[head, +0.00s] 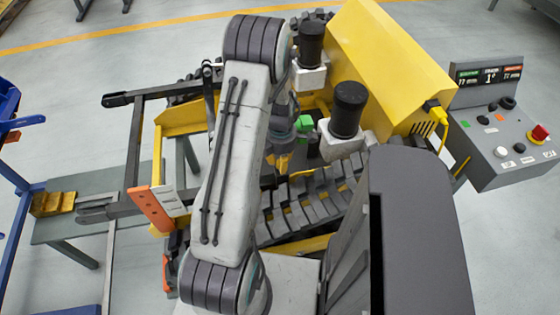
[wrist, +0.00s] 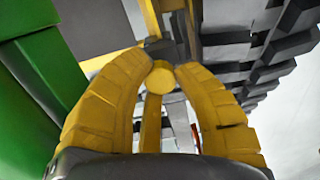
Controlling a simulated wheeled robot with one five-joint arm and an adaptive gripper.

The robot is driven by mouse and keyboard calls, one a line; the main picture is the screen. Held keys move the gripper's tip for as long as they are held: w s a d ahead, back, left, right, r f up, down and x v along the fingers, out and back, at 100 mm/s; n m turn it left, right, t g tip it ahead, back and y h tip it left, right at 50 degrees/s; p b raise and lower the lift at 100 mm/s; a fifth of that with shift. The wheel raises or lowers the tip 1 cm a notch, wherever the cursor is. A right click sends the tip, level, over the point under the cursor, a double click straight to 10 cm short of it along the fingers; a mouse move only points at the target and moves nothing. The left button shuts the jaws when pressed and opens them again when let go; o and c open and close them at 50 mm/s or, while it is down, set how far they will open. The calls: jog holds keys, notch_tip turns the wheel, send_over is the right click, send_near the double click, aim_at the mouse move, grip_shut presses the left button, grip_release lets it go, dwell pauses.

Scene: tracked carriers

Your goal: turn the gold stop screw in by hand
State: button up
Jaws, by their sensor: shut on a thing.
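The gold stop screw (wrist: 160,78) shows its round end face in the wrist view. My gripper (wrist: 160,72) has its two yellow fingers closed around it, one on each side, with the tips meeting dark metal just beyond. In the head view my gripper (head: 282,160) is small and partly covered by my own arm, low beside the tracked carrier. I cannot make out the screw in the head view. How deep the screw sits cannot be told.
The carrier's dark track (head: 310,200) runs close beside my gripper, and a green block (head: 304,123) is near. A yellow housing (head: 385,60) and black-capped cylinder (head: 348,105) stand behind. A control box (head: 505,135) is at right, a grey bench (head: 75,222) at left.

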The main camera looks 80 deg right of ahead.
jog(key=shift+c, duration=0.4)
jog(key=m+b, duration=0.1)
jog(key=m, duration=0.1)
jog(key=shift+f+m, duration=0.15)
jog(key=shift+m, duration=0.15)
jog(key=m+b, duration=0.1)
jog(key=m, duration=0.3)
jog(key=shift+m, duration=0.3)
jog(key=shift+m+b, duration=0.45)
jog(key=shift+m, duration=0.85)
jog(key=m+b, duration=0.1)
jog(key=m, duration=0.4)
jog(key=m+b, duration=0.1)
jog(key=m, duration=0.3)
jog(key=shift+m, duration=0.3)
